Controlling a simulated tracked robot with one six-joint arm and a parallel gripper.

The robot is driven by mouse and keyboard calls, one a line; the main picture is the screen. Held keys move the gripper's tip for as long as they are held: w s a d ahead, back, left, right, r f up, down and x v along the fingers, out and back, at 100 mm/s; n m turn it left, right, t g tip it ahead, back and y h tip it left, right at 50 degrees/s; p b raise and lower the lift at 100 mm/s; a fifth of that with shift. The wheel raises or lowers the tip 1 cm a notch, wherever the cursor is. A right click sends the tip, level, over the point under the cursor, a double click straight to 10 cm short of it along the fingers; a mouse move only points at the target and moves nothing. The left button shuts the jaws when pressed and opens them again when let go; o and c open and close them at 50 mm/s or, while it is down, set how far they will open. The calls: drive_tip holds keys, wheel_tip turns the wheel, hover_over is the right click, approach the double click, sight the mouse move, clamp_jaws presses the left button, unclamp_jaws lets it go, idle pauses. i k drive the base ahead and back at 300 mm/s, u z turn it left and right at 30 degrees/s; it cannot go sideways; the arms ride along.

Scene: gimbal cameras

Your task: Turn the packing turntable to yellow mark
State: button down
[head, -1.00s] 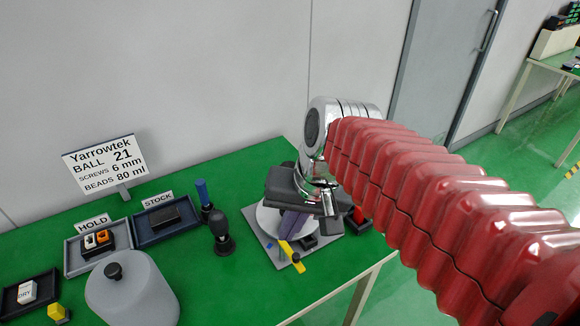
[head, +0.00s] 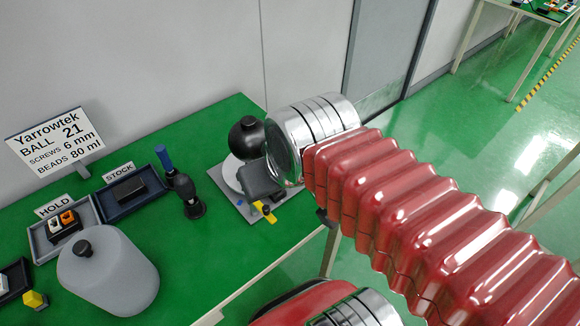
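The packing turntable is a pale round disc (head: 231,174) on a grey square base (head: 218,183) near the table's right edge. A yellow mark (head: 269,214) shows at its front, partly covered. A black ball-shaped object (head: 246,137) shows at the back of the disc, beside my gripper. My dark gripper (head: 258,204) is over the right part of the turntable, and its body hides much of the disc. Its fingertips are small and partly hidden, so I cannot tell whether they are open or touching anything.
Left of the turntable stand a dark knobbed tool (head: 189,197) and a blue-handled one (head: 164,160). The STOCK tray (head: 117,212), HOLD tray (head: 43,247) and a grey lidded canister (head: 108,272) are further left. Green tabletop (head: 185,262) is clear in front.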

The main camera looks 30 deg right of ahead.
sight(246, 138)
drive_tip(key=z, duration=0.3)
drive_tip(key=k, duration=1.05)
drive_tip(key=u, duration=0.6)
drive_tip(key=i, duration=1)
